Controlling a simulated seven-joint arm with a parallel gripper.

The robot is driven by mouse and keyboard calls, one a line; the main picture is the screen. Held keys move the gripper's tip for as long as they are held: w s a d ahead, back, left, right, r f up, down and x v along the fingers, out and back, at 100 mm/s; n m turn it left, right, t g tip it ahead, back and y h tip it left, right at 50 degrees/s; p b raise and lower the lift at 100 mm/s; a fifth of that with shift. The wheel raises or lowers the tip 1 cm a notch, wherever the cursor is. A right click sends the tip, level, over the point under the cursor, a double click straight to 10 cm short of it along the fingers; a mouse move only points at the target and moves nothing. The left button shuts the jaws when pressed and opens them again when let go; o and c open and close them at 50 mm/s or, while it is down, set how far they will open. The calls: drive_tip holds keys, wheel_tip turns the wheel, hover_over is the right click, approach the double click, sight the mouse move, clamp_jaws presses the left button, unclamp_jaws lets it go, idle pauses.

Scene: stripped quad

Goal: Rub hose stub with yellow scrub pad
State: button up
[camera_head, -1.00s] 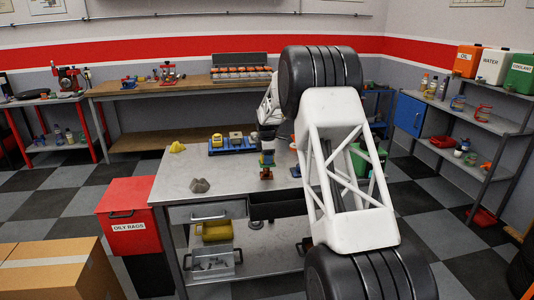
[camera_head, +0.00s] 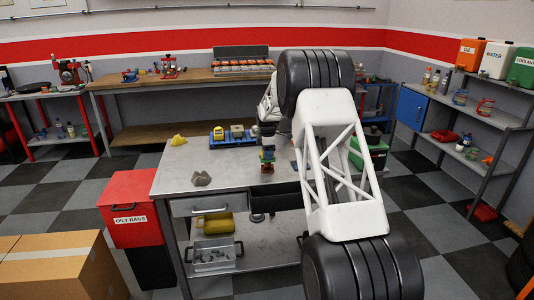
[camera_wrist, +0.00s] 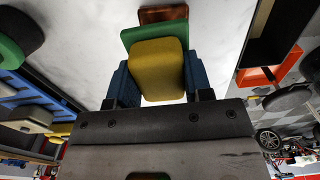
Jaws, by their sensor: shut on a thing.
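My gripper (camera_wrist: 155,88) is shut on the yellow scrub pad (camera_wrist: 158,62), which has a green layer on its far side. Blue finger pads press on its two sides. In the head view the gripper (camera_head: 267,155) is low over the grey workbench (camera_head: 235,181), with the pad pointing down. A brown-red piece (camera_wrist: 162,13) shows just beyond the green layer; I cannot tell whether it touches the pad or is the hose stub. I cannot clearly pick out a hose stub elsewhere.
A blue tray (camera_head: 225,145) with small blocks stands behind and left of the gripper. A yellow lump (camera_head: 178,140) and a grey lump (camera_head: 201,179) lie on the bench's left part. Bare bench top lies between them. An open dark drawer (camera_head: 272,198) is at the front.

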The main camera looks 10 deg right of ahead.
drive_tip(key=shift+s, duration=1.35)
drive_tip(key=shift+w, duration=2.1)
drive_tip(key=shift+s, duration=2)
drive_tip(key=shift+w+f, duration=0.15)
drive_tip(key=shift+w+r, duration=0.2)
drive_tip(key=shift+w, duration=0.1)
drive_tip(key=shift+w+f, duration=0.2)
drive_tip(key=shift+w, duration=1.3)
drive_tip(key=shift+s, duration=1.8)
drive_tip(key=shift+s+r, duration=0.2)
drive_tip(key=shift+r, duration=0.05)
wheel_tip(320, 180, up, 8)
drive_tip(key=shift+f, duration=0.15)
drive_tip(key=shift+a, duration=0.1)
